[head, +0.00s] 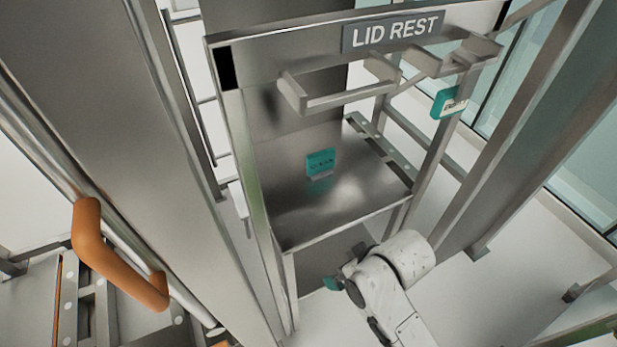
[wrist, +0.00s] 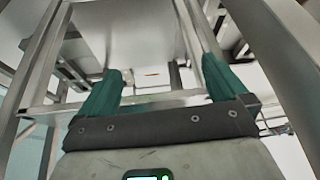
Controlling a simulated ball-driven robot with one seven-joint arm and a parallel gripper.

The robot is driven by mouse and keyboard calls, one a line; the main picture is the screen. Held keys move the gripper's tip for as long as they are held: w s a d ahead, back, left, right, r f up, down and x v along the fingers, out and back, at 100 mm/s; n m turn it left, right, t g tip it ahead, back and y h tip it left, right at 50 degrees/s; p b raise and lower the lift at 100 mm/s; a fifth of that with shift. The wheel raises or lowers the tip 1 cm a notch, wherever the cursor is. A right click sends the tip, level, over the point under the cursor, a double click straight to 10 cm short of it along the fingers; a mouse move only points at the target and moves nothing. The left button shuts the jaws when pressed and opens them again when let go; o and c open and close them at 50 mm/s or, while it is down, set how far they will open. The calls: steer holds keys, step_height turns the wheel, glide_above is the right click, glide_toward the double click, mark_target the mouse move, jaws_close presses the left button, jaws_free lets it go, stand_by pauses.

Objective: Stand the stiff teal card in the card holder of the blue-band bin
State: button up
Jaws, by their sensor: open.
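A teal card (head: 320,163) with dark lettering, seemingly "CLEAN", shows upright at the back of a steel shelf, with a faint reflection below it. I cannot tell whether it leans on the back panel or is fixed to it. A second teal-and-white card (head: 449,102) is on a post at the right. I see no blue-band bin and no card holder on one. My gripper (head: 334,284) is below the shelf's front edge in the picture, apart from both cards. In the wrist view its teal fingers (wrist: 165,84) are wide apart with nothing between them.
The steel shelf (head: 290,222) is otherwise bare. Above it are lid-rest brackets (head: 335,100) under a "LID REST" sign (head: 393,33). A steel column (head: 120,130) and an orange handle (head: 118,262) stand at the left. Frame posts (head: 540,120) bound the right. Pale floor shows at lower right.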

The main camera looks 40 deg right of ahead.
steer(key=w+d+t, duration=0.1)
steer(key=w, duration=0.1)
steer(key=w+d+r+t+b, duration=0.1)
steer(key=w+d, duration=0.1)
steer(key=w, duration=0.1)
steer(key=w+d+t+h+b, duration=0.1)
steer(key=w, duration=0.2)
steer(key=shift+w+d+r+m+t, duration=0.2)
steer(key=shift+r+m+t, duration=0.2)
steer(key=m+t+h+b, duration=0.1)
steer(key=t+h+b, duration=0.1)
steer(key=t+h, duration=0.15)
glide_toward(322, 159)
steer(key=shift+w+d+f+t+y, duration=0.2)
steer(key=shift+w+d+f, duration=0.2)
steer(key=shift+w+f, duration=0.2)
steer(key=shift+w+d+f+t+y, duration=0.15)
steer(key=shift+w+d+f, duration=0.2)
steer(key=shift+w+f, duration=0.2)
steer(key=x, duration=0.3)
steer(key=p+x, duration=0.1)
steer(key=shift+w+d+r, duration=0.15)
steer(key=shift+w+r, duration=0.05)
steer(key=shift+w, duration=0.3)
steer(key=shift+w+d+f, duration=0.15)
steer(key=shift+w+f, duration=0.15)
steer(key=shift+w, duration=0.2)
steer(key=c, duration=0.8)
